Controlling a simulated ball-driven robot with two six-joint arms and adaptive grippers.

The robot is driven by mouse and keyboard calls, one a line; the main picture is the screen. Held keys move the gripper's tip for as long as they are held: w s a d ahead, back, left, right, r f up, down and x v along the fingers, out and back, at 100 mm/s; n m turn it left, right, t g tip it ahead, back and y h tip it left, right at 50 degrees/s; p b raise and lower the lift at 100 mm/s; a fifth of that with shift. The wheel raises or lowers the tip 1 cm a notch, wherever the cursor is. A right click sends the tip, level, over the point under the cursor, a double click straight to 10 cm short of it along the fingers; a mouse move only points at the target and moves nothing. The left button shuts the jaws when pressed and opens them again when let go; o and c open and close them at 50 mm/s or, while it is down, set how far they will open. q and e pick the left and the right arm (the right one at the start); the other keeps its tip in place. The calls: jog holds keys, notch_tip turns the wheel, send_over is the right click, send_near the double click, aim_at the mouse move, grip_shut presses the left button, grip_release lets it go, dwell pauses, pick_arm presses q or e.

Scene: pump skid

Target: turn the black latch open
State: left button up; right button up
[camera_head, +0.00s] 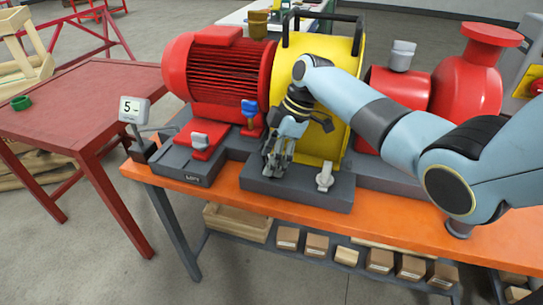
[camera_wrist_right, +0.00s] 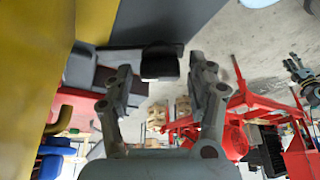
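My right gripper (camera_head: 276,158) points down in front of the yellow guard (camera_head: 315,85), over the dark grey base block (camera_head: 300,192). In the wrist view its two fingers (camera_wrist_right: 163,88) are apart with nothing gripped. A small black block, apparently the black latch (camera_wrist_right: 160,62), shows between and beyond the fingertips; I cannot tell whether they touch it. In the head view the gripper hides that spot. A dark jointed shape in the wrist view looks like my left gripper (camera_wrist_right: 297,70); it is too small to read. The left arm is outside the head view.
A white-grey lever (camera_head: 325,177) stands just right of the gripper. A blue lever (camera_head: 249,112) and a grey lever on a red block (camera_head: 200,140) are to the left. A red motor (camera_head: 220,75) is behind. A red table (camera_head: 75,105) stands left.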

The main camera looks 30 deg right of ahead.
jog(key=shift+o, duration=0.2)
jog(key=shift+d+r, duration=0.1)
jog(key=shift+r, duration=0.05)
jog(key=v, duration=1.1)
jog(key=shift+r, duration=0.3)
jog(key=shift+s+d, duration=0.1)
jog(key=shift+d, duration=0.05)
jog(key=shift+c, duration=0.3)
